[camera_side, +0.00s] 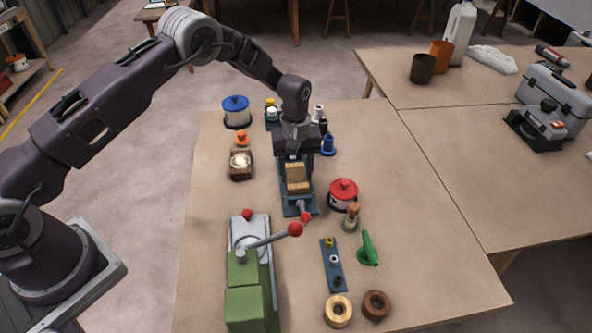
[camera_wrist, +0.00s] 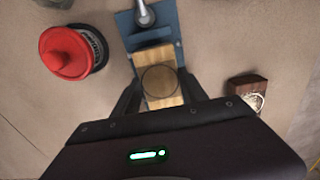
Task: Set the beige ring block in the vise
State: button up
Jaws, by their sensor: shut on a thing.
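The beige ring block (camera_wrist: 160,82) is a light wooden block with a dark circle on its top face. In the side view the light wooden block (camera_side: 295,173) is between the fingers of my gripper (camera_side: 296,158). In the wrist view my gripper (camera_wrist: 160,95) has a dark finger on each side of the block. The blue vise (camera_side: 300,207) is below the gripper, its screw end toward the side camera; it also shows in the wrist view (camera_wrist: 128,28). The block overlaps the vise in both views. Whether it rests on the vise bed is hidden.
A red-lidded pot (camera_side: 343,192) stands close right of the vise. A small dark wooden box (camera_side: 241,173) is to its left. A green machine with a red-knobbed lever (camera_side: 265,240) stands in front. A blue-lidded pot (camera_side: 236,110) and several small pieces are behind.

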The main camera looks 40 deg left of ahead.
aim_at(296, 175)
jog(key=shift+f, duration=0.35)
jog(key=o, duration=1.1)
jog(key=shift+o, duration=0.2)
notch_tip(296, 175, up, 11)
